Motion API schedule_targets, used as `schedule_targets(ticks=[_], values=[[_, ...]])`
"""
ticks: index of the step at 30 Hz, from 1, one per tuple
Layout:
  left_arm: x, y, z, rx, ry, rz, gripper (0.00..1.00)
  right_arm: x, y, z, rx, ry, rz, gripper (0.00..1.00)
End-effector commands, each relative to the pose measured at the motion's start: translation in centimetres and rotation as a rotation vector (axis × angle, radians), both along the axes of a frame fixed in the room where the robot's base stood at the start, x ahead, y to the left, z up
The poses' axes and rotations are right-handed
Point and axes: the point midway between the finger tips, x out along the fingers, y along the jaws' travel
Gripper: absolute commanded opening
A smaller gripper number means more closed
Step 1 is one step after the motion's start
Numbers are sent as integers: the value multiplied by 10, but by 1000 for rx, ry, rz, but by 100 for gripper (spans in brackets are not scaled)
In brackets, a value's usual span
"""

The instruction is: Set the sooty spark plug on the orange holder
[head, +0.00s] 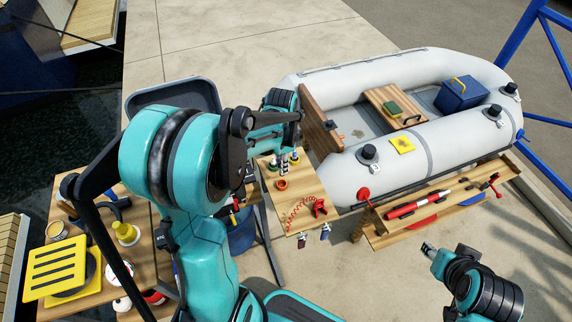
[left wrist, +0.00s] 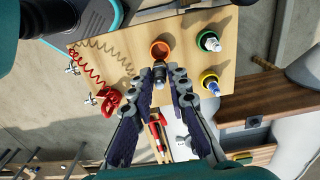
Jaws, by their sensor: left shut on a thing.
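The orange holder (head: 282,184) is a small ring on the wooden side table; it also shows in the left wrist view (left wrist: 160,49) and looks empty. My left gripper (left wrist: 168,72) is shut on a small dark, metallic piece, the sooty spark plug (left wrist: 159,73), just beside the orange holder in that view. The fingers hide much of the plug, and I cannot tell its height above the table. In the head view my left gripper (head: 285,152) is over the table's far part, partly hidden by its arm. My right gripper (head: 429,248) is low at the right, away from the table.
White-topped plugs stand in a green holder (left wrist: 209,41) and a yellow holder (left wrist: 209,82) close by. A red coiled cord (head: 299,213) and red clip (head: 319,209) lie nearer the table's front. A grey inflatable boat (head: 350,180) stands close on the right.

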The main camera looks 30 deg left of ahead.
Motion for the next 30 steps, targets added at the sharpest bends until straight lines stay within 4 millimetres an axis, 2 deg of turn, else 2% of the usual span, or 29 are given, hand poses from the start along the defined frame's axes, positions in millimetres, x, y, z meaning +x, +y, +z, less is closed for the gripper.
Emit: schedule_targets(ticks=[7, 19, 30], values=[[0, 1, -14, 0, 0, 4, 0, 0, 0, -11, 0, 0, 0, 40], [0, 1, -54, 0, 0, 3, 0, 0, 0, -43, 0, 0, 0, 40], [0, 1, -58, 0, 0, 3, 0, 0, 0, -45, 0, 0, 0, 40]])
